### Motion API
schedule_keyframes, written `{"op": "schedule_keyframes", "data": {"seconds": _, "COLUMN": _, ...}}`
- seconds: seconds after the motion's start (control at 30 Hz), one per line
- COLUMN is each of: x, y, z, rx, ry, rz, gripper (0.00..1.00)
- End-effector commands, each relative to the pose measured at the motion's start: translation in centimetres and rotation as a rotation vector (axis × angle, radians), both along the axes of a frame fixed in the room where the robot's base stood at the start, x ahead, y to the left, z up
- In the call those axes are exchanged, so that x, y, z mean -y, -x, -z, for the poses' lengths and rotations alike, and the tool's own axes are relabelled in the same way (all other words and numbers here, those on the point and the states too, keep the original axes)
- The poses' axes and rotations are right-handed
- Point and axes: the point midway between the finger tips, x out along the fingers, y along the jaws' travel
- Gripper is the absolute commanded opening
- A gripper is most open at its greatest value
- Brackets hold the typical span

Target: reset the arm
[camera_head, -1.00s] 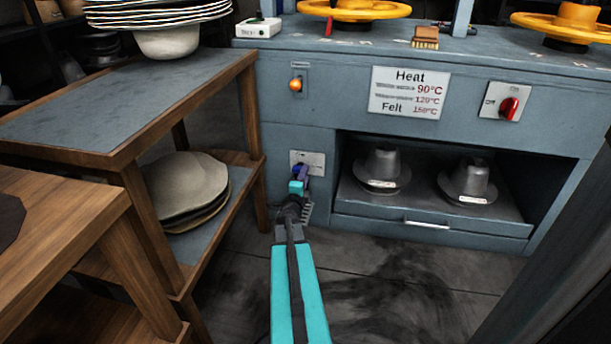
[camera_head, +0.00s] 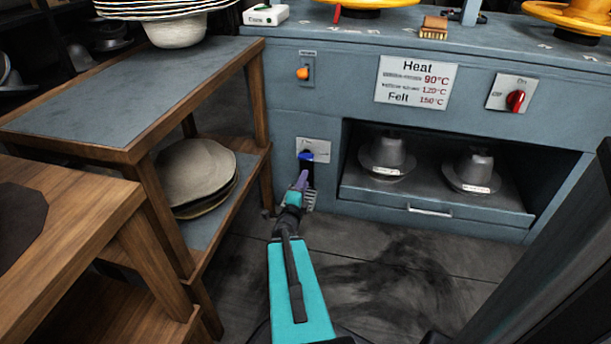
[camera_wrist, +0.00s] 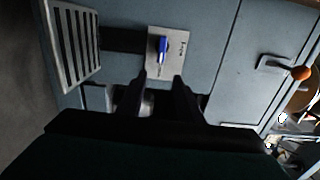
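My arm (camera_head: 297,285) reaches forward and low towards the front of the blue-grey press cabinet (camera_head: 395,130). My gripper (camera_wrist: 160,77) is open in the wrist view, with two dark fingers apart and nothing between them. Past the fingertips, a blue handle (camera_wrist: 163,44) sits on a pale switch plate (camera_wrist: 180,60), apart from the fingers. In the head view the blue handle (camera_head: 318,157) shows just above my gripper (camera_head: 302,178), whose fingers are too small there to read.
A wooden table (camera_head: 250,60) with a lower shelf of felt discs (camera_head: 195,172) stands close on the left. An open compartment with two metal hat forms (camera_head: 387,155) (camera_head: 474,171) is right of my gripper. An orange knob or lamp (camera_head: 303,73) and a red switch (camera_head: 516,100) are above.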

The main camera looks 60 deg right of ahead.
Motion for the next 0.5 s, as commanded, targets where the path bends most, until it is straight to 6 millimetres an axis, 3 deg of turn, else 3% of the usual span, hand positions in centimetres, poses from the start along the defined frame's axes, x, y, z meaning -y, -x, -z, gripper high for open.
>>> {"op": "schedule_keyframes", "data": {"seconds": 0.13, "x": -0.87, "y": 0.36, "z": -0.11, "rx": 0.001, "ry": 0.001, "rz": 0.001, "gripper": 0.33}}
{"op": "schedule_keyframes", "data": {"seconds": 0.5, "x": -1.02, "y": 0.40, "z": -0.01, "rx": 0.001, "ry": 0.001, "rz": 0.001, "gripper": 0.33}}
